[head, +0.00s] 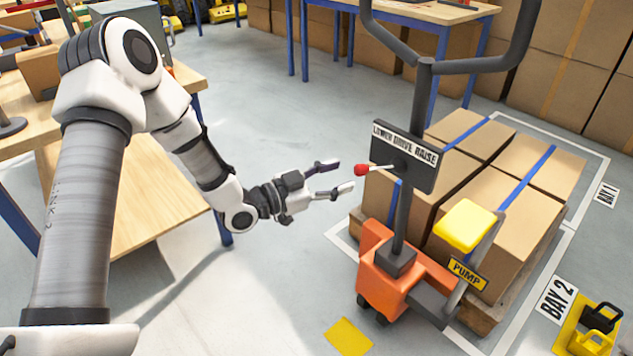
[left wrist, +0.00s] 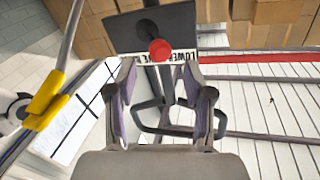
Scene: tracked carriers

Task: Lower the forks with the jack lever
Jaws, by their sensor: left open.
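The jack lever is a short rod with a red knob (head: 361,170), sticking out to the left from a dark plate (head: 405,157) marked LOWER DRIVE RAISE on the pallet jack's mast. My left gripper (head: 338,176) is open and empty just left of the knob, its fingers pointing at it. In the left wrist view the red knob (left wrist: 160,51) is ahead of and between the two open fingers (left wrist: 163,90), apart from them. The orange pallet jack (head: 383,272) stands at a pallet of boxes; its forks are hidden. My right gripper is out of view.
A yellow pump pedal (head: 465,225) with a PUMP label is low on the jack's right. The jack's handle loop (head: 470,66) rises above the plate. A wooden workbench (head: 150,200) stands left, beneath my left arm. Open floor lies between bench and jack.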

